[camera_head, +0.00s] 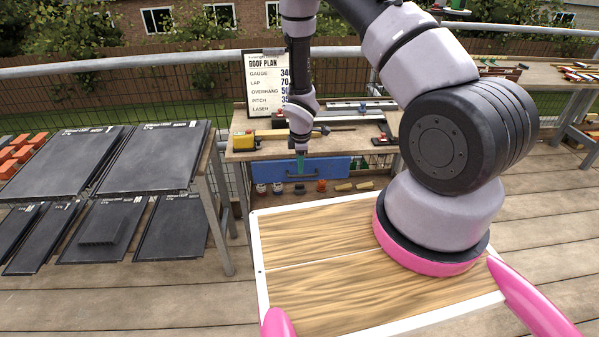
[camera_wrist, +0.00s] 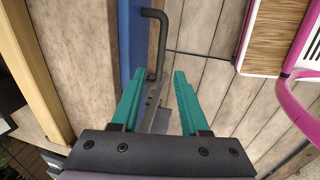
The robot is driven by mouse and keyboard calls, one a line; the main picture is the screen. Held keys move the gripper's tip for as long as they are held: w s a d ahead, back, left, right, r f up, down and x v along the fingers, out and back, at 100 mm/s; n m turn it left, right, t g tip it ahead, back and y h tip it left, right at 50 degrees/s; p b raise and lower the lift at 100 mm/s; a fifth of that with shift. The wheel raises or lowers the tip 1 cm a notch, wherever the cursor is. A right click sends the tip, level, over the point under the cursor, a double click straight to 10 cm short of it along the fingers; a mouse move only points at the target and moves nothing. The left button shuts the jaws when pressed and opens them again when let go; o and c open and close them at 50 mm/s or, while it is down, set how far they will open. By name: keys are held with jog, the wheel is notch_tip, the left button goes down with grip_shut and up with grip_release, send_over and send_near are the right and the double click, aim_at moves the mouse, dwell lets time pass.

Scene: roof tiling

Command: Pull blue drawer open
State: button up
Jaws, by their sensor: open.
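The blue drawer (camera_head: 328,168) is under the top of the workbench at the back, and its front looks about in line with the bench. Its blue front (camera_wrist: 132,35) shows edge-on in the wrist view. A dark bar handle (camera_wrist: 161,45) stands out from that front. My gripper (camera_wrist: 159,74) has two teal fingers, set apart, with the near part of the handle in line with the gap between them. I cannot tell whether they touch it. In the head view my gripper (camera_head: 300,163) hangs before the drawer front and hides part of it.
A yellow tool (camera_head: 243,141) and long bars lie on the workbench (camera_head: 240,155), with a roof plan board (camera_head: 266,85) behind. Several small items (camera_head: 321,186) stand in a row below the drawer. Dark panels (camera_head: 155,155) lie on a rack at left.

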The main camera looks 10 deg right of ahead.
aim_at(299, 176)
jog(key=shift+w+f, duration=0.25)
jog(key=shift+f, duration=0.95)
jog(key=shift+w+f, duration=0.2)
jog(key=shift+f, duration=0.95)
grip_shut()
